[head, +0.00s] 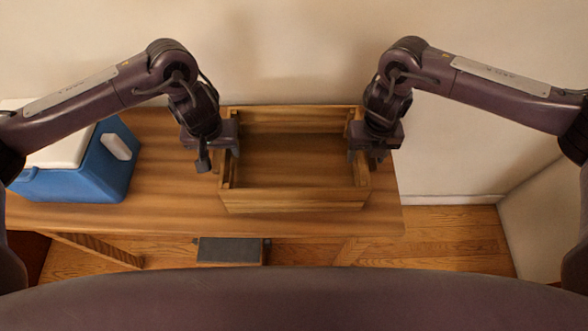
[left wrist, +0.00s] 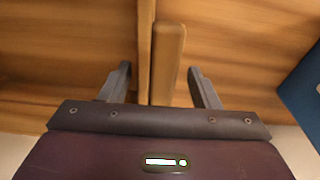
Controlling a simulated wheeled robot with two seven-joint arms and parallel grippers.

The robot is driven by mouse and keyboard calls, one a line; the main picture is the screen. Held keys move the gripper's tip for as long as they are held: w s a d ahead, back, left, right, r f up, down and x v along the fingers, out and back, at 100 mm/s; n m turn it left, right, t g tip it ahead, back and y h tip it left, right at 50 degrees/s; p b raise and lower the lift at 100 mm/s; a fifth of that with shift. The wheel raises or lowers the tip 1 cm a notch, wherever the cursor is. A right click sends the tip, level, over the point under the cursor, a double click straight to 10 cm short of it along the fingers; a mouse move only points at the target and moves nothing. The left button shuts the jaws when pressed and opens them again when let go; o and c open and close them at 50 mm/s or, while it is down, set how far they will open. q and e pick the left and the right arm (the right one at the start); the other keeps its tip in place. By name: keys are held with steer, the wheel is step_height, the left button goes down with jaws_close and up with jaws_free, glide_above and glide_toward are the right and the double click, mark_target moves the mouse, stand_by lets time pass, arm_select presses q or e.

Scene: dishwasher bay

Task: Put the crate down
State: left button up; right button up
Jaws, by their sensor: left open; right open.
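A wooden crate (head: 293,200) sits on the wooden table (head: 180,215), upright and empty, with its slatted sides facing me. My left gripper (head: 218,160) is at the crate's left side, with its jaws open. In the left wrist view, the left gripper (left wrist: 165,85) has one finger on each side of the crate's side wall (left wrist: 167,60), with gaps between fingers and wood. My right gripper (head: 362,155) is at the crate's right side, open; its fingertips are partly hidden by the gripper body.
A blue cooler (head: 85,170) with a white lid stands on the table to the left of the crate. A wall (head: 290,50) rises behind the table. The table's right edge lies a little past the crate. A grey flat object (head: 230,250) shows below the table's front edge.

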arm_select(q)
step_height(320, 180, up, 12)
steer(key=s, duration=0.1)
steer(key=shift+s+f, duration=0.2)
steer(key=shift+s, duration=0.2)
arm_select(e)
step_height(320, 180, up, 12)
stand_by(0.4)
stand_by(0.5)
